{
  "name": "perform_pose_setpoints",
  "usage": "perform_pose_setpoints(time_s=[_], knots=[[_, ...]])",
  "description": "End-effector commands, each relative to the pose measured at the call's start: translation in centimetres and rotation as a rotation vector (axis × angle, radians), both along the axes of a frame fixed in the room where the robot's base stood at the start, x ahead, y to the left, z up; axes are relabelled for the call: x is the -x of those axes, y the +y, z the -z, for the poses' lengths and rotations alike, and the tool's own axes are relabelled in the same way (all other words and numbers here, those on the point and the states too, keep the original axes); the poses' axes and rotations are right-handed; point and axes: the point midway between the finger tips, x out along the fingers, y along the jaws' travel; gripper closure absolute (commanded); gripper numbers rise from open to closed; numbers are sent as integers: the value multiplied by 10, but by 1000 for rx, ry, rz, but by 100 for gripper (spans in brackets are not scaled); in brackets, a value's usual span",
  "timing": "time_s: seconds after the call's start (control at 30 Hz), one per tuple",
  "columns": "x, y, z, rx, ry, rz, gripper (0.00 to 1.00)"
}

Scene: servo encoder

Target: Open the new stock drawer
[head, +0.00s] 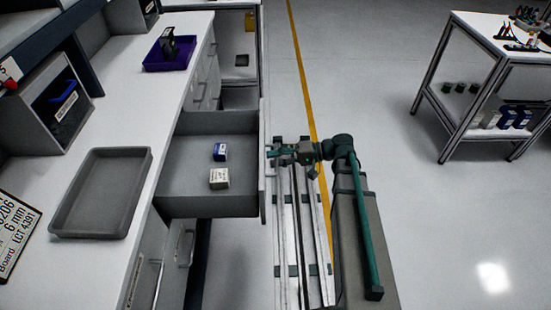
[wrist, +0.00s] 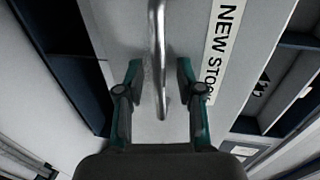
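The new stock drawer (head: 185,188) is pulled out from the bench, with its grey interior showing in the head view. A blue-and-white box (head: 220,152) and a white box (head: 219,179) lie inside. My gripper (head: 273,152) is just outside the drawer's front panel. In the wrist view, a label (wrist: 222,45) reading "NEW STO…" is on the drawer front. The metal bar handle (wrist: 157,50) runs between the two green-tipped fingers of my gripper (wrist: 160,72). The fingers are apart, with a gap on each side of the bar. The handle is hidden in the head view.
A grey tray (head: 68,220) and a purple tray (head: 150,66) stand on the white bench (head: 140,240). Other drawers (head: 198,90) behind look shut. A side table (head: 470,65) stands at the right. Open floor (head: 390,60) lies between it and the bench.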

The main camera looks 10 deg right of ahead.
Motion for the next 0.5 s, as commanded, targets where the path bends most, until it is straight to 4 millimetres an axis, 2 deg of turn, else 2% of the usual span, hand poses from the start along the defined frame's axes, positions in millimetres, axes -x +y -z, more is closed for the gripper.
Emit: perform_pose_setpoints(time_s=[0.17,0.5], knots=[[2,-20,-4,0,-1,3,63],[10,-82,-17,1,0,3,63]])
